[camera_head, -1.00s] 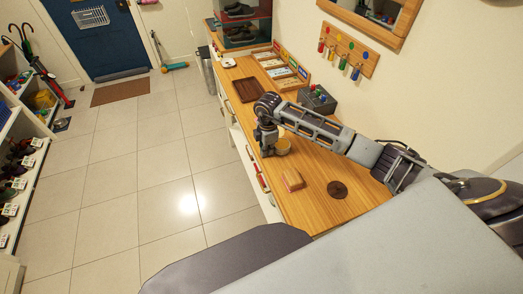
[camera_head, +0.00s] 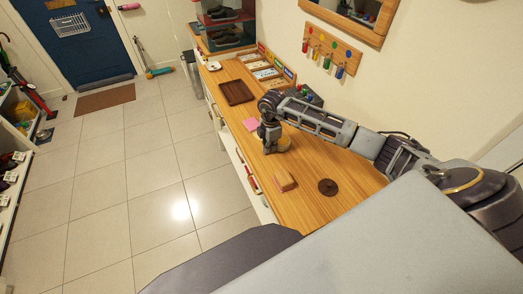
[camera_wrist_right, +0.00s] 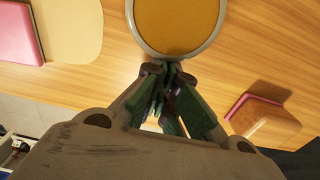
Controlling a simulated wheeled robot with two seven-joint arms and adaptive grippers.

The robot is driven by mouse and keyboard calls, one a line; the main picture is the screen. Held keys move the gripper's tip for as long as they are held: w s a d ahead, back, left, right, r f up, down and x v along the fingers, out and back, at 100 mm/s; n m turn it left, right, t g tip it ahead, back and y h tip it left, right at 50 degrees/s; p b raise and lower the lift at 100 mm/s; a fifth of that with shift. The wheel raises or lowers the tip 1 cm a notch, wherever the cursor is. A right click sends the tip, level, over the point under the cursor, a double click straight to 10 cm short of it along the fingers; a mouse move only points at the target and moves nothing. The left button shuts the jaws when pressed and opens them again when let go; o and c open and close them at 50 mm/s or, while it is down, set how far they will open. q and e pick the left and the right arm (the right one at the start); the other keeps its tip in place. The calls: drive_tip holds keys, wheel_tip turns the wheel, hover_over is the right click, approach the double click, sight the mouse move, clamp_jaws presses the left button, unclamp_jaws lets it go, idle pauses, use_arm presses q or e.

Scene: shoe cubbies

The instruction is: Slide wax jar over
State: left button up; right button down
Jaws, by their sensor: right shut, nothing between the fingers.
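The wax jar (camera_wrist_right: 177,22) is round, with an orange-tan top inside a pale rim, at the top of the right wrist view. In the head view it (camera_head: 284,143) stands on the wooden counter, partly hidden behind my right gripper. My right gripper (camera_head: 269,148) is low over the counter, on the jar's left side in the head view. Its fingers (camera_wrist_right: 168,68) are shut with nothing between them. The fingertips are right at the jar's rim, touching it or very close. My left gripper is out of view.
A wood-topped block (camera_head: 285,181) and a dark disc (camera_head: 328,187) lie on the near counter (camera_head: 310,206). A pink piece (camera_head: 250,124) lies left of the gripper. A dark tray (camera_head: 237,92) lies farther back. A grey box (camera_head: 305,94) stands against the wall.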

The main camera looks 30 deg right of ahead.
sight(288, 140)
drive_tip(key=d, duration=0.8)
drive_tip(key=shift+s+d, duration=0.15)
drive_tip(key=shift+s, duration=0.1)
drive_tip(key=d, duration=0.3)
drive_tip(key=d+b, duration=0.1)
drive_tip(key=d, duration=0.6)
drive_tip(key=shift+s+b, duration=0.3)
drive_tip(key=shift+b, duration=0.1)
drive_tip(key=shift+d, duration=0.2)
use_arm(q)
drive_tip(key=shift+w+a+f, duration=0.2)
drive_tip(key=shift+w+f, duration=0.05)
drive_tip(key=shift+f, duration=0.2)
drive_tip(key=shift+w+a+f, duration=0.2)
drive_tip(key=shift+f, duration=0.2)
